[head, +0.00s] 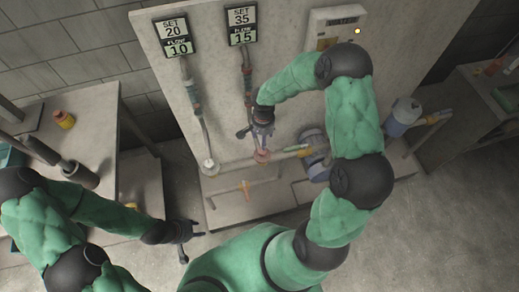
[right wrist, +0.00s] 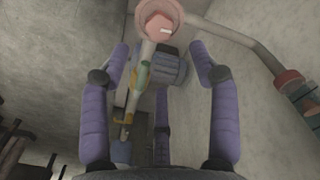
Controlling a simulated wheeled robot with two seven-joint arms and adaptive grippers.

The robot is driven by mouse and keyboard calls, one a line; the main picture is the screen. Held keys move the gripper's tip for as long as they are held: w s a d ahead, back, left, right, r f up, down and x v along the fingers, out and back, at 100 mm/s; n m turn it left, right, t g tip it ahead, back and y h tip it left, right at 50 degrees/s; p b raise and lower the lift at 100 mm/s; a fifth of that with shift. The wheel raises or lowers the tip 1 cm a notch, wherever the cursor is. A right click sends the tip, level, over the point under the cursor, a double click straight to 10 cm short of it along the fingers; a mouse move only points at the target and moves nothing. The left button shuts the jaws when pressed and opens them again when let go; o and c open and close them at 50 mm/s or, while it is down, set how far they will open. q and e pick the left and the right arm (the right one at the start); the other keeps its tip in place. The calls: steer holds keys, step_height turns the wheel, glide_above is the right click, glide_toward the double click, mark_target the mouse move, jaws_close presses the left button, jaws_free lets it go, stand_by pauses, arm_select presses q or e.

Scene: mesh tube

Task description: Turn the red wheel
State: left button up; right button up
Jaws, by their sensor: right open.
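The red wheel (head: 262,156) is a small pinkish-red round knob at the foot of the right-hand pipe on the grey panel. In the right wrist view the red wheel (right wrist: 158,20) shows at the top centre, with a pale mark on its face. My right gripper (head: 262,130) is just above the wheel in the head view. In the right wrist view its purple fingers (right wrist: 160,70) are spread, with nothing between them, and the wheel lies beyond their tips. My left gripper (head: 188,240) hangs low at the left of the panel, fingers apart and empty.
A white wheel (head: 209,166) is on the left pipe. Displays read SET 20, FLOW 10 (head: 176,37) and SET 35, FLOW 15 (head: 242,26). A yellow-handled valve (head: 246,188) and a blue-grey pump (head: 314,150) are close by. A table (head: 92,140) stands at left.

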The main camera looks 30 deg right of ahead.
mark_target(262, 151)
step_height(262, 151, down, 10)
steer(key=shift+r+b, duration=0.1)
steer(key=shift+b, duration=1)
steer(key=shift+c, duration=0.2)
steer(key=c, duration=1.1)
